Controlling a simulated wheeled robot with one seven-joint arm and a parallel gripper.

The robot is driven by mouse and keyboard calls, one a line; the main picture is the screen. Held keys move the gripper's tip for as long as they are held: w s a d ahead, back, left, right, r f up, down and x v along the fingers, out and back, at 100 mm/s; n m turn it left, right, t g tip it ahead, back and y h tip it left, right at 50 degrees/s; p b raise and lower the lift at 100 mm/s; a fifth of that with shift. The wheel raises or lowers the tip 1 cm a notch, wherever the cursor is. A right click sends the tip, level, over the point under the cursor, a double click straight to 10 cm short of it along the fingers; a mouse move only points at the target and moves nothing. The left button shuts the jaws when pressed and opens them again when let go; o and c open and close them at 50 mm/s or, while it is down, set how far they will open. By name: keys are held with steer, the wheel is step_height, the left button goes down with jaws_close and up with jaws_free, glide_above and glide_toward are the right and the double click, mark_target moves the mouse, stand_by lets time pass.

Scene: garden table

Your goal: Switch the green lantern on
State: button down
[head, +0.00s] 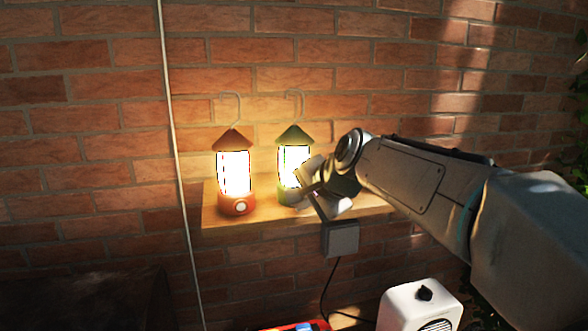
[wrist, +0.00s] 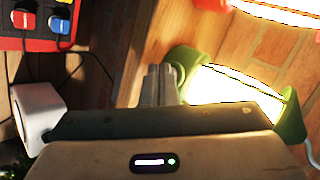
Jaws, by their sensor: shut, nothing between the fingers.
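The green lantern (head: 293,136) stands upright on a wooden shelf (head: 260,216), and its panes glow bright. In the wrist view the green lantern (wrist: 292,122) lies across the right side, its glass washed out white. My gripper (head: 299,197) is in front of the lantern's lower right side and hides part of its base. In the wrist view my gripper (wrist: 162,72) is shut and empty, its tips close to the green base. I cannot tell whether they touch. The lantern's switch is not visible.
An orange-red lantern (head: 232,141), also glowing, stands left of the green one. A grey box (head: 341,239) with a cable hangs under the shelf edge. Below are a white box with a black knob (head: 424,294) and a red panel (wrist: 88,35). A brick wall is behind.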

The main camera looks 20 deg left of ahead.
steer(key=shift+s+d, duration=0.2)
steer(key=shift+s, duration=0.25)
steer(key=shift+s+d+b, duration=0.35)
steer(key=shift+s+d, duration=0.1)
steer(key=shift+s, duration=0.45)
steer(key=shift+s+d+b, duration=0.35)
steer(key=shift+s+d, duration=0.05)
steer(key=shift+s, duration=0.5)
steer(key=shift+s+d+b, duration=0.35)
steer(key=shift+s+d, duration=0.1)
steer(key=shift+s, duration=0.45)
